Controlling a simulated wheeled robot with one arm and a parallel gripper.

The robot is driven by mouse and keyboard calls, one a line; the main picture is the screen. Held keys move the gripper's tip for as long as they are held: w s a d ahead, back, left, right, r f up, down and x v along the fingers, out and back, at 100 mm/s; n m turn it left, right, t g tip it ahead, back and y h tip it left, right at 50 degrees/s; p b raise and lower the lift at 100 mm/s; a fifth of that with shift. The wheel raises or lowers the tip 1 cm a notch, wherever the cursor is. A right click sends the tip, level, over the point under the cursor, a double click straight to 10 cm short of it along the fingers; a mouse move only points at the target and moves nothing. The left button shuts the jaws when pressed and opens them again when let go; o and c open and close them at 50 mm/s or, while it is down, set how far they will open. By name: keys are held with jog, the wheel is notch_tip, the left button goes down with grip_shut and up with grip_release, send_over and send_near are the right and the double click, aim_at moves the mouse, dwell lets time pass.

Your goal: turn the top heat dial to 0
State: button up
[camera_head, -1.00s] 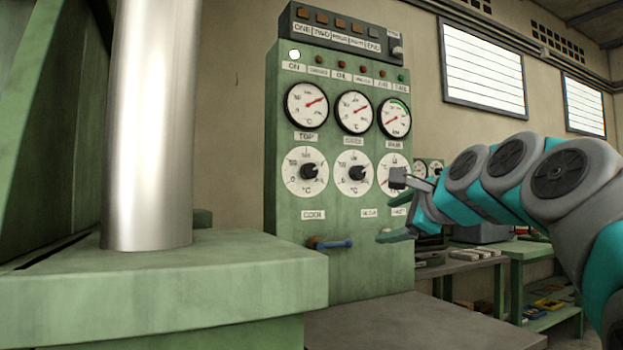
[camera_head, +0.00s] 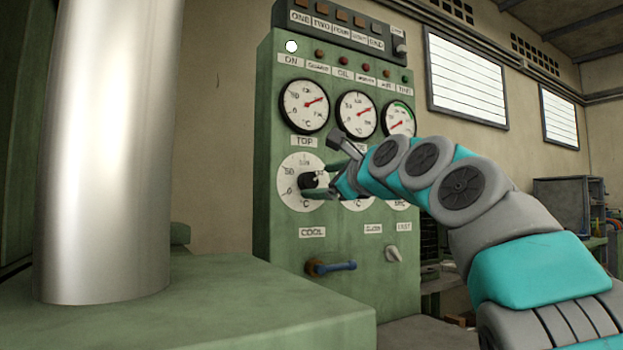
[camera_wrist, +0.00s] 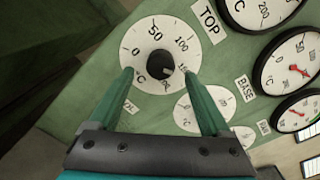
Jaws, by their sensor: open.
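The top heat dial is a white round scale (camera_head: 292,170) under the TOP label, with a black knob (camera_head: 310,181) at its centre. In the wrist view the black knob (camera_wrist: 159,63) sits in the middle of the white scale (camera_wrist: 150,32), which shows 0, 50 and 100. My gripper (camera_head: 318,186) is at the dial, its green fingers reaching toward the knob. In the wrist view my gripper (camera_wrist: 157,74) is open, with one fingertip on each side of the knob and gaps visible. The knob's pointer direction is unclear.
The green control cabinet (camera_head: 285,265) carries gauges above the dials, including the TOP gauge (camera_head: 304,106). My arm partly covers the neighbouring dials. A blue-handled lever (camera_head: 335,266) sticks out below. A metal column (camera_head: 105,150) stands at left.

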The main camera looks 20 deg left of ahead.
aim_at(311, 182)
jog(key=shift+p+x, duration=0.7)
jog(key=shift+x, duration=1.25)
grip_shut()
